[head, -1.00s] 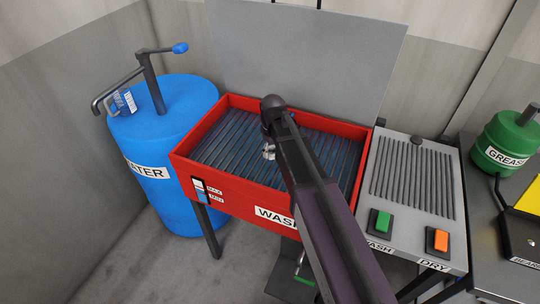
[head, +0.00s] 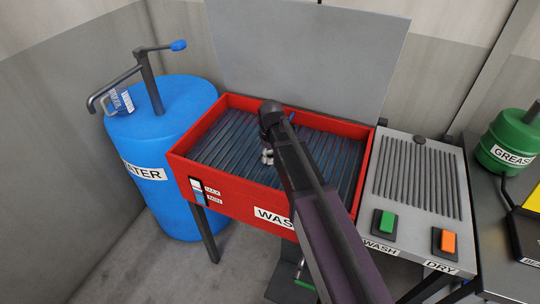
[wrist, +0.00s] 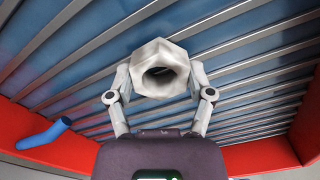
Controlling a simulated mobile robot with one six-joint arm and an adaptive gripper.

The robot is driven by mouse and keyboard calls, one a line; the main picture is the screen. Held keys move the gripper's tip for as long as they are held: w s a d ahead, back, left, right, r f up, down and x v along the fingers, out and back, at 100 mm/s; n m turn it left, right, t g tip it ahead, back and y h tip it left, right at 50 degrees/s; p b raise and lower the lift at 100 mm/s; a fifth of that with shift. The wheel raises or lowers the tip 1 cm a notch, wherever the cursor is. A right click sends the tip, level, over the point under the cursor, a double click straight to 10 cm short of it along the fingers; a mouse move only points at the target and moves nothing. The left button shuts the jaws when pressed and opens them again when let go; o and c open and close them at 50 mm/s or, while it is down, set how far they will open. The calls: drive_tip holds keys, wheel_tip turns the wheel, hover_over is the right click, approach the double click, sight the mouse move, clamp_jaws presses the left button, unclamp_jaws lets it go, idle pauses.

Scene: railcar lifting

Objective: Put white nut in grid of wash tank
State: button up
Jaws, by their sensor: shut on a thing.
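The white nut (wrist: 160,70) is pale grey-white with a dark hole, and it fills the middle of the wrist view. My gripper (wrist: 160,80) has its two fingers shut on the nut's sides. In the head view my gripper (head: 267,156) is over the wash tank, and the nut is too small to make out clearly there. The red wash tank (head: 235,197) has a grid (head: 225,145) of grey bars with blue between them. The grid lies behind the nut in the wrist view; I cannot tell the exact gap.
A blue water barrel (head: 160,195) with a tap stands left of the tank. A raised grey lid (head: 300,60) stands behind it. At right are a ribbed drying panel (head: 415,185), a green button (head: 384,222), an orange button (head: 445,241) and a green grease can (head: 508,145).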

sight(271, 155)
drive_tip(key=shift+f, duration=0.2)
drive_tip(key=o, duration=1.3)
drive_tip(key=shift+r, duration=0.3)
wheel_tip(271, 155, up, 12)
drive_tip(key=p, duration=1.2)
drive_tip(key=shift+f, duration=0.1)
drive_tip(key=s+d+m, duration=0.4)
drive_tip(key=s+d, duration=0.3)
drive_tip(key=d, duration=0.3)
drive_tip(key=s+d+m, duration=0.5)
drive_tip(key=s+d, duration=0.3)
drive_tip(key=d, duration=0.2)
drive_tip(key=shift+s+d, duration=0.2)
drive_tip(key=shift+d, duration=0.2)
